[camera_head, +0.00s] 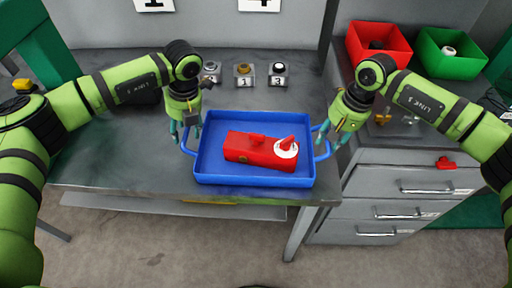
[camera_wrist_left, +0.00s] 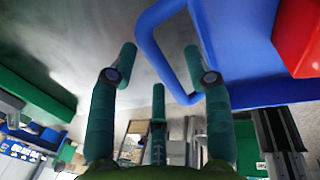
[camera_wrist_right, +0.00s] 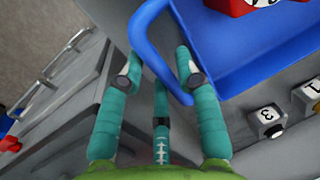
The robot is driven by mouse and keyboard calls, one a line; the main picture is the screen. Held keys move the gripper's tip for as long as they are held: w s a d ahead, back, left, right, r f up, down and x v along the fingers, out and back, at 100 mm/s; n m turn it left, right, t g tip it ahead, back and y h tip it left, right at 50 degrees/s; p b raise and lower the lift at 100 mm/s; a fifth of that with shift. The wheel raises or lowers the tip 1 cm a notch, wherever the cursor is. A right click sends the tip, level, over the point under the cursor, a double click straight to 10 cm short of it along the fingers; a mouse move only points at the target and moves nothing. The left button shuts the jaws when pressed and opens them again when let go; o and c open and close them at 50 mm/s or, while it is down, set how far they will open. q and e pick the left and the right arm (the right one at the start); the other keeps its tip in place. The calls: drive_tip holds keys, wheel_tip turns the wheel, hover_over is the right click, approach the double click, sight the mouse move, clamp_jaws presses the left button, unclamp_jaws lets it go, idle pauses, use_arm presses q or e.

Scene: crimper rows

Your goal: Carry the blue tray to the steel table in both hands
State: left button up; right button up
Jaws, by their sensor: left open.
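The blue tray (camera_head: 205,165) sits level on a grey worktop, near its front edge. A red device (camera_head: 250,150) with a white round part lies in it. My left gripper (camera_head: 186,136) is at the tray's left handle, fingers pointing down. In the left wrist view the left handle (camera_wrist_left: 148,45) passes between its spread fingers (camera_wrist_left: 160,65). My right gripper (camera_head: 330,136) is at the right handle. In the right wrist view the right handle (camera_wrist_right: 142,50) runs between its fingers (camera_wrist_right: 157,68), which stand apart with visible gaps.
Several small numbered blocks with knobs (camera_head: 244,76) stand behind the tray. A red bin (camera_head: 378,42) and a green bin (camera_head: 448,58) stand at the back right, above a grey drawer cabinet (camera_head: 400,185).

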use_arm(q)
drive_tip(key=shift+a+f, duration=0.1)
drive_tip(key=shift+f, duration=0.4)
use_arm(e)
drive_tip(key=shift+a+f, duration=0.1)
drive_tip(key=shift+f, duration=0.35)
